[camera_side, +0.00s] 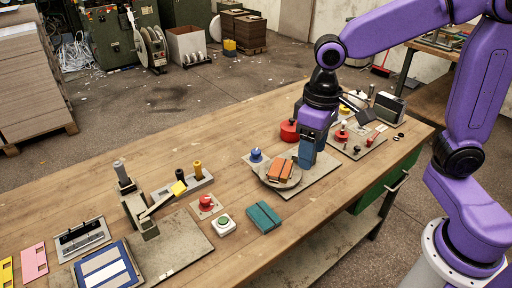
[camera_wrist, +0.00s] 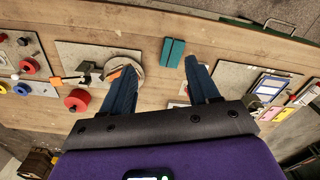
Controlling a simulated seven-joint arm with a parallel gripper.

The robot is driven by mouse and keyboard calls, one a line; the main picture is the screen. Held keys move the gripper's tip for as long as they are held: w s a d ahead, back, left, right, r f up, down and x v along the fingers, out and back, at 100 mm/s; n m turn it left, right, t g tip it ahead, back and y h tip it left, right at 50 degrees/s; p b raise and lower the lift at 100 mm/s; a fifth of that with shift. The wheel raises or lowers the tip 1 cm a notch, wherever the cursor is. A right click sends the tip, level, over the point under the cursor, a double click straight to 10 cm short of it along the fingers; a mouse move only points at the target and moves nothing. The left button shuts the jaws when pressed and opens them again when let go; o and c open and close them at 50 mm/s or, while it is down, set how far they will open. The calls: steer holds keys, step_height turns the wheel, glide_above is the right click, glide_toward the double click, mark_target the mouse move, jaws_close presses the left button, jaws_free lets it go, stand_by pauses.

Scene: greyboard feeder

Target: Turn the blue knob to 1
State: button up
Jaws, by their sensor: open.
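The blue knob (camera_side: 256,156) is a rounded blue piece at the left edge of a grey plate (camera_side: 318,187) on the wooden bench in the side view. Its pointer and any number marks are too small to read. Beside it is a round turntable (camera_side: 270,183) with an orange block (camera_side: 281,170) on top. My gripper (camera_side: 306,165) points down over the plate, right of the turntable and apart from the knob. In the wrist view my gripper (camera_wrist: 162,92) is open with nothing between its fingers. I cannot pick out the knob there; a finger may hide it.
A lever press (camera_side: 140,215) stands left. Bare wood runs along the bench's far side.

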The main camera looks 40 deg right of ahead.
steer(key=w+a+m, duration=0.1)
steer(key=w+m, duration=0.4)
steer(key=w, duration=0.5)
steer(key=m, duration=1.3)
glide_above(256, 151)
step_height(256, 151, down, 5)
step_height(256, 151, down, 18)
steer(key=shift+w+d+r, duration=0.1)
steer(key=shift+r, duration=0.1)
steer(key=c, duration=1)
